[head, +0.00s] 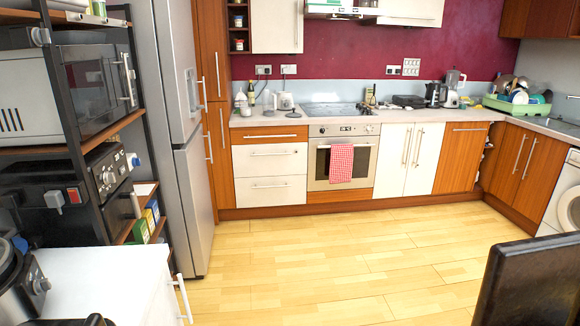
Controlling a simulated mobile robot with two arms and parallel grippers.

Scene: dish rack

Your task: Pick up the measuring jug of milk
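I cannot make out a measuring jug of milk for certain. Small pale vessels (242,102) stand at the left end of the far counter, too small to identify. A whitish kettle-like jug (284,101) stands just right of them, and I cannot tell what it holds. A blender with a clear jug (451,88) and a dark coffee pot (433,95) stand further right on that counter. Neither of my grippers can be made out in the head view.
The wooden floor (330,260) is clear in the middle. A tall grey fridge (192,190) and a shelf unit with a microwave (95,95) stand left. A white cabinet (100,280) is near left, a dark chair back (530,290) near right. A green dish rack (515,106) stands far right.

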